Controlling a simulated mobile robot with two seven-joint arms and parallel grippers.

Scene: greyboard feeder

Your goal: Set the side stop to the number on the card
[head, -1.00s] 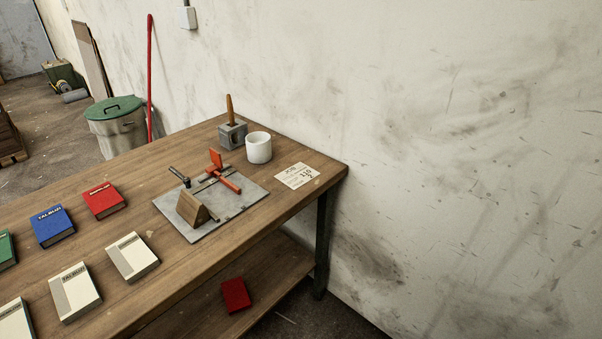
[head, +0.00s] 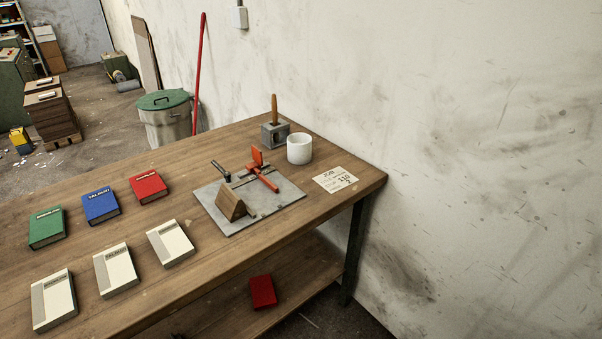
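A grey metal plate (head: 232,223) lies on the wooden workbench (head: 155,294). On it is a red-orange stop (head: 263,178) with an upright flap and a bar, which looks like the side stop. A dark-handled lever (head: 222,171) and a wooden wedge-shaped block (head: 231,204) are also on the plate. A white card (head: 336,180) lies on the bench to the right of the plate. It is headed "JOB" and its large print seems to read 110, with a 2 below; the digits are small. Neither of my grippers is in view.
A white cup (head: 299,149) and a grey block with a wooden handle (head: 275,133) stand behind the plate. Green, blue (head: 101,206) and red books and several white books (head: 116,269) lie to the left. Another red book (head: 263,291) is on the lower shelf. A wall runs behind.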

